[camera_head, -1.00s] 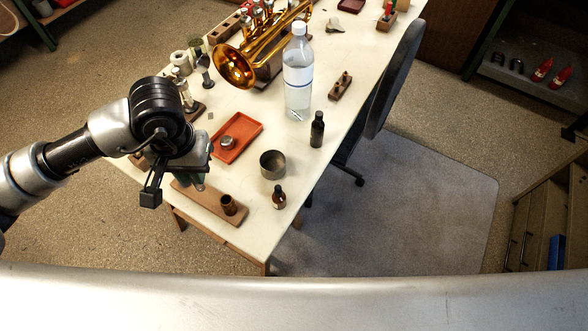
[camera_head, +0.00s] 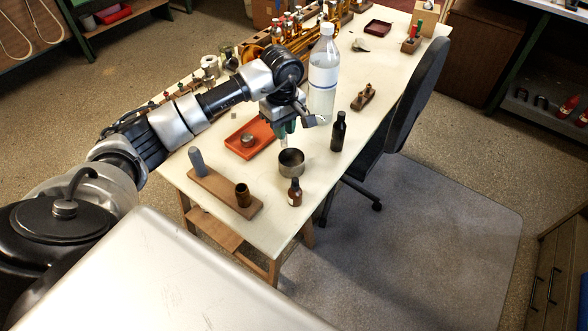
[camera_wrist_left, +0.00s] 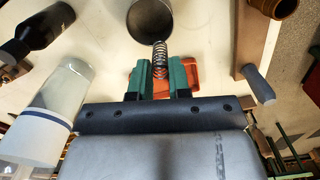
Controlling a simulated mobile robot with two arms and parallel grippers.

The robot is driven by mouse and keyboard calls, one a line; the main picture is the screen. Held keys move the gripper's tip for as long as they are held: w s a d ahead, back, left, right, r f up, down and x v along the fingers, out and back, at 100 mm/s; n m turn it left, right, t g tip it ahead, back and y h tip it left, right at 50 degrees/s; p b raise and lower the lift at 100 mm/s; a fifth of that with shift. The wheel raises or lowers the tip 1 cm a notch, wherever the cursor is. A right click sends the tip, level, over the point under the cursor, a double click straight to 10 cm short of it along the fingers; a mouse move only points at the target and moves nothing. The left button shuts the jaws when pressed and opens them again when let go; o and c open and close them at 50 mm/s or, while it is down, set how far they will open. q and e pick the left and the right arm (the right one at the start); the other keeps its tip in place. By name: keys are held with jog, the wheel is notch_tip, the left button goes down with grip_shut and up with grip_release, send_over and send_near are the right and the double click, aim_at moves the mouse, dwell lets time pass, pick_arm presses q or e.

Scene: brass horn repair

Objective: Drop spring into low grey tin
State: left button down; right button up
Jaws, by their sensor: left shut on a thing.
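The spring (camera_wrist_left: 159,56) is a small dark coil between the green fingers of my left gripper (camera_wrist_left: 160,76) in the left wrist view. The gripper is shut on it, and the spring's free end points toward the low grey tin (camera_wrist_left: 150,18). In the head view my left gripper (camera_head: 284,134) hangs just above and behind the low grey tin (camera_head: 291,163), a round open cup on the white bench (camera_head: 262,216). The spring is too small to make out clearly there. My right gripper is not in view.
A red tray (camera_head: 237,146) with a small round metal piece lies left of the tin. A brown bottle (camera_head: 295,192), a black bottle (camera_head: 338,131) and a tall clear bottle (camera_head: 323,75) stand close by. A wooden block (camera_head: 222,190) holds a grey peg and a brass cup.

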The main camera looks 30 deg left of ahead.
aim_at(284, 146)
pick_arm(q)
jog(key=shift+f, duration=0.5)
notch_tip(284, 146, down, 4)
jog(key=b, duration=0.2)
jog(key=shift+s+b, duration=0.1)
jog(key=shift+b, duration=0.3)
jog(key=shift+f, duration=0.4)
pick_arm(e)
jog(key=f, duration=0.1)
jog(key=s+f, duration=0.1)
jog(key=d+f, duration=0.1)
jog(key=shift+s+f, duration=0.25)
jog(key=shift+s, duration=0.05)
pick_arm(q)
jog(key=c, duration=1)
grip_release()
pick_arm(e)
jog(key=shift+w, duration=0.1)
pick_arm(q)
jog(key=shift+r, duration=0.1)
